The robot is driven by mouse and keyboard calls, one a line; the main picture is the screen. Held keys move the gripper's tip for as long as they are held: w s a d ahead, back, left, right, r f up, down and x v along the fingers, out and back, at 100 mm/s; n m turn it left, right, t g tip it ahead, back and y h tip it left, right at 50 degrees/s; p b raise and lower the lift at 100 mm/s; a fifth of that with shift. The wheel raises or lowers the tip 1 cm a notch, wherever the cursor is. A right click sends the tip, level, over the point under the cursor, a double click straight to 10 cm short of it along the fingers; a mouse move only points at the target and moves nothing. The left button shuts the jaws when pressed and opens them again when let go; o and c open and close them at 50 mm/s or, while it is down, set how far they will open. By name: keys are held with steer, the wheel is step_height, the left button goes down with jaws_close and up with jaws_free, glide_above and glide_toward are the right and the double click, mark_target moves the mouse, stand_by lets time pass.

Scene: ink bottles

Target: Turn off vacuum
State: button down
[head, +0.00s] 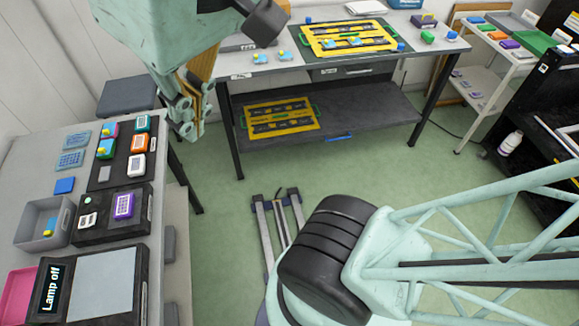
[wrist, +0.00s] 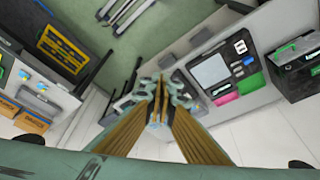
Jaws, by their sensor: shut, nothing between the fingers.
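No part is clearly labelled as a vacuum control. A black device with a grey panel (head: 102,285) and a display reading "Lamp off" (head: 53,288) sits at the front of the left table; a similar grey-panelled device (wrist: 211,70) shows in the wrist view. Behind it is a black box (head: 138,222) with a purple block (head: 123,206) and a small white part (head: 88,221). My gripper (head: 188,125) is shut and empty, high near the right edge of the left table. Its fingers (wrist: 162,88) meet in the wrist view and touch nothing visible.
A grey bin (head: 42,222) and a pink tray (head: 17,297) stand at the left table's outer side. Several coloured blocks sit on a black rack (head: 122,165). A workbench (head: 270,66) with yellow trays stands behind. Green floor (head: 235,215) lies clear right of the table.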

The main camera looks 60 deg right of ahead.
steer(key=w+a+r+m+g, duration=0.1)
steer(key=w+a+m+g, duration=0.15)
steer(key=w, duration=0.95)
steer(key=m+g+h+p, duration=0.2)
steer(key=m+g+h, duration=0.15)
steer(key=m, duration=0.25)
glide_above(91, 222)
steer(key=w+a, duration=0.3)
steer(key=w, duration=0.1)
step_height(91, 222, down, 29)
steer(key=shift+a+f+y, duration=0.3)
steer(key=shift+a+y, duration=0.1)
steer(key=shift+y, duration=0.05)
steer(key=shift+s+f, duration=0.1)
stand_by(0.4)
steer(key=shift+b+x, duration=0.85)
steer(key=shift+x, duration=6)
steer(key=shift+s, duration=0.15)
